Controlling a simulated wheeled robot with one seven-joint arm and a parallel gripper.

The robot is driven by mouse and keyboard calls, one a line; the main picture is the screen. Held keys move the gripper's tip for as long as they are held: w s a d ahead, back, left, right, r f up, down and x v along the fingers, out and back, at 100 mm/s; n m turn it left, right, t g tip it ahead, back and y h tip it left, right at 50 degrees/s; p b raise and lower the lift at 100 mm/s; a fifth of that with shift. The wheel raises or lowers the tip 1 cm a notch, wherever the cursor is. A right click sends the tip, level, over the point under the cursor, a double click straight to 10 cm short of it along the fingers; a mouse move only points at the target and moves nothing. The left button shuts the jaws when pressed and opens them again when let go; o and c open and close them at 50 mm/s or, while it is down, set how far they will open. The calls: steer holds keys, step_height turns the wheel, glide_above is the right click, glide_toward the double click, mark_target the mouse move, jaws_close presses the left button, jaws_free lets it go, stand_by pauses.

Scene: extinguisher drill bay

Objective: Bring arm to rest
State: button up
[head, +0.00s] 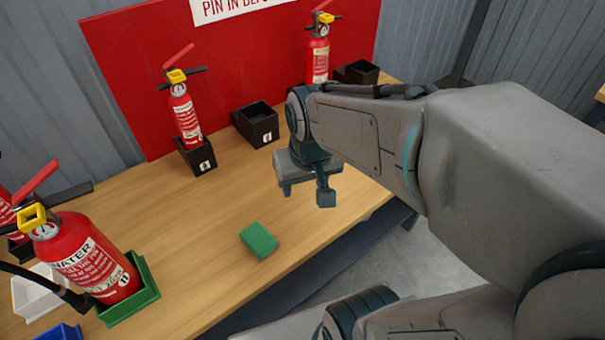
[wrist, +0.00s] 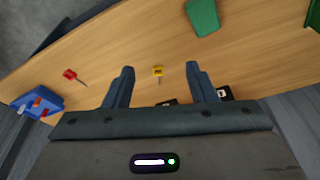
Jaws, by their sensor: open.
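My gripper (head: 305,193) hangs over the right part of the wooden bench in the head view, fingers pointing down. It is open, and nothing is between its fingers. In the wrist view my gripper (wrist: 160,69) shows two spread dark fingers above the bench top. A small yellow tag with a pin (wrist: 158,71) lies on the bench and appears between the fingertips; my arm hides it in the head view. A red tag with a pin (wrist: 70,75) lies farther left in the wrist view.
A green block (head: 259,240) lies on the bench. A large extinguisher (head: 95,260) stands in a green tray (head: 143,291). Smaller extinguishers (head: 186,115) (head: 318,58) stand along the red board. An empty black box (head: 256,124) is between them. A blue bin (wrist: 40,101) shows in the wrist view.

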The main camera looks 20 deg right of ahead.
steer(key=s, duration=0.3)
steer(key=shift+s+r, duration=0.3)
steer(key=shift+r, duration=0.05)
steer(key=shift+w+p+v, duration=0.25)
steer(key=shift+p+v, duration=0.65)
steer(key=shift+v, duration=0.05)
steer(key=shift+c, duration=1.6)
steer(key=shift+a, duration=0.1)
